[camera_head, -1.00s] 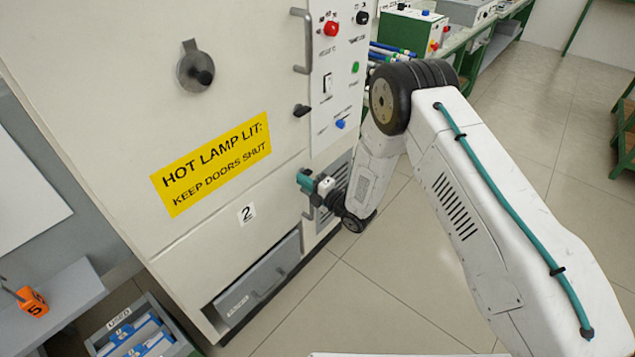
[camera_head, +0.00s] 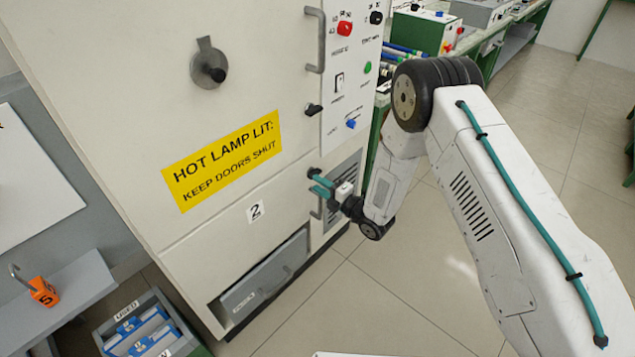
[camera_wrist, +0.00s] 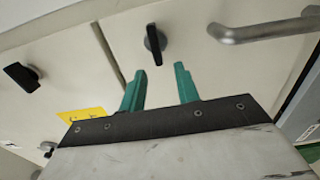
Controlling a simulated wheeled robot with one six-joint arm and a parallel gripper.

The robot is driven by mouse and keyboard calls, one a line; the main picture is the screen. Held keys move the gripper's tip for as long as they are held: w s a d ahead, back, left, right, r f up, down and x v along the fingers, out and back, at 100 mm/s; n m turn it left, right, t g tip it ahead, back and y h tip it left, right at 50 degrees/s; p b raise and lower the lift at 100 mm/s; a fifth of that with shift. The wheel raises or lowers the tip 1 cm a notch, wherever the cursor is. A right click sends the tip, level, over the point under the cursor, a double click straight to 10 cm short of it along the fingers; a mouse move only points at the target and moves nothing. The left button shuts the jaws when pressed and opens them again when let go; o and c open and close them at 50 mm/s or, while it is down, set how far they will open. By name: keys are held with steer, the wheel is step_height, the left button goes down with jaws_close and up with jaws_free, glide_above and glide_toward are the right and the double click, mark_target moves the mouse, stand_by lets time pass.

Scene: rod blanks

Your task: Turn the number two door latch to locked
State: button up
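The number two door (camera_head: 200,265) is the lower cabinet door with a "2" label (camera_head: 255,211). Its small black latch (camera_head: 313,172) is at the door's upper right edge, and it shows in the wrist view (camera_wrist: 155,44) as a narrow bar standing nearly upright in the picture. My gripper (camera_head: 322,187) is just in front of the latch in the head view. In the wrist view my gripper (camera_wrist: 161,72) has its two teal fingers apart with nothing between them. The latch is beyond the fingertips, nearer the left finger, with no contact visible.
The upper door has another black latch (camera_head: 314,109), also in the wrist view (camera_wrist: 21,76). Bar handles (camera_head: 317,40) stick out; one is close right of my fingers in the wrist view (camera_wrist: 262,32). A control panel (camera_head: 350,90) is above. The floor in front is clear.

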steer(key=shift+v, duration=2.3)
